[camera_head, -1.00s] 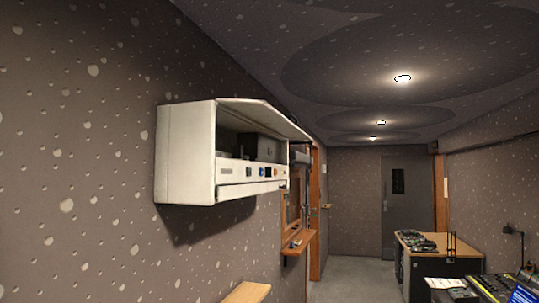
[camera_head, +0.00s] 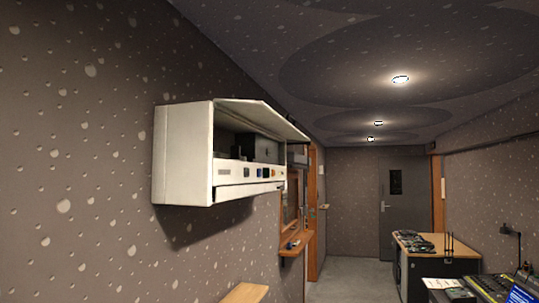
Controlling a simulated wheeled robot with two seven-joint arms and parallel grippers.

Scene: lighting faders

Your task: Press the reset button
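A white wall cabinet (camera_head: 182,155) hangs on the left wall with its front flap raised. A white panel strip (camera_head: 236,173) runs along its lower front. The strip carries a few small controls: a dark one (camera_head: 247,172), a blue one (camera_head: 260,172) and an orange one (camera_head: 272,172). They are too small to tell which is the reset button. A dark box (camera_head: 265,150) sits inside the cabinet behind the strip. Neither of my grippers is in the picture.
A wooden ledge (camera_head: 244,293) juts from the left wall below the cabinet. A small wooden shelf (camera_head: 296,244) is farther along. A desk (camera_head: 430,244) with equipment and a mixing console (camera_head: 478,291) stand at the right. The floor (camera_head: 350,275) between is clear, leading to a grey door (camera_head: 405,215).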

